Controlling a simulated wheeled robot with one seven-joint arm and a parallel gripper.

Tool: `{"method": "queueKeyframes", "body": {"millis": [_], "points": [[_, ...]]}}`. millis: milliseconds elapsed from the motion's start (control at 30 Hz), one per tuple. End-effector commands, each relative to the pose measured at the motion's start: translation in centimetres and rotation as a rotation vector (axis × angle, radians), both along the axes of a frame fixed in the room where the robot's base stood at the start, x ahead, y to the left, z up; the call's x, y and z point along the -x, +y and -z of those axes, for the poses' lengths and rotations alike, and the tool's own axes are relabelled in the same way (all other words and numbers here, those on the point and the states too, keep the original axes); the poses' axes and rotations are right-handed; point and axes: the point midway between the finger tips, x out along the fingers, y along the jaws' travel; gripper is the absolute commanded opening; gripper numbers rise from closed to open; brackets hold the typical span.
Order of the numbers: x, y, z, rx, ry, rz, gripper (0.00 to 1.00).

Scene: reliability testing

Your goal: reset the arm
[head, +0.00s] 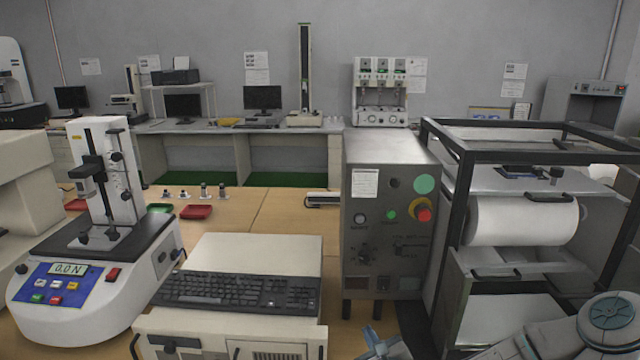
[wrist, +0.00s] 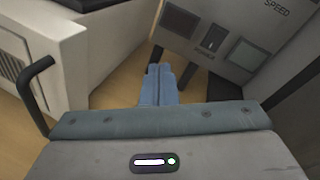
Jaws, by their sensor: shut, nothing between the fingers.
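My gripper (head: 376,343) shows at the bottom of the head view, right of centre, with part of my arm at the lower right. In the wrist view my gripper's blue-grey fingers (wrist: 157,84) are together, with nothing between them. They point toward the gap between a cream-coloured box and a grey control cabinet. The fingertips look apart from both, over the wooden tabletop (wrist: 115,88).
The grey control cabinet (head: 388,210) stands close to my gripper, with a black-framed machine (head: 462,180) at its right. A keyboard (head: 236,290) lies on the cream box (head: 260,252). A force tester (head: 95,245) stands left. Small red trays (head: 196,212) sit behind.

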Motion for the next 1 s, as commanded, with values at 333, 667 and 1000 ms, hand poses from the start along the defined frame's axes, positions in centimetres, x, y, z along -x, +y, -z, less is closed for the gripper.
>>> {"method": "queueKeyframes", "body": {"millis": [333, 667, 1000], "points": [[3.1, 2.9, 4.5, 0.772, 0.184, -0.462, 0.00], [6.6, 0.5, 3.3, 1.363, 0.304, -0.835, 0.00], [11.1, -2.1, -3.2, 1.778, 0.374, -1.172, 0.00]]}}
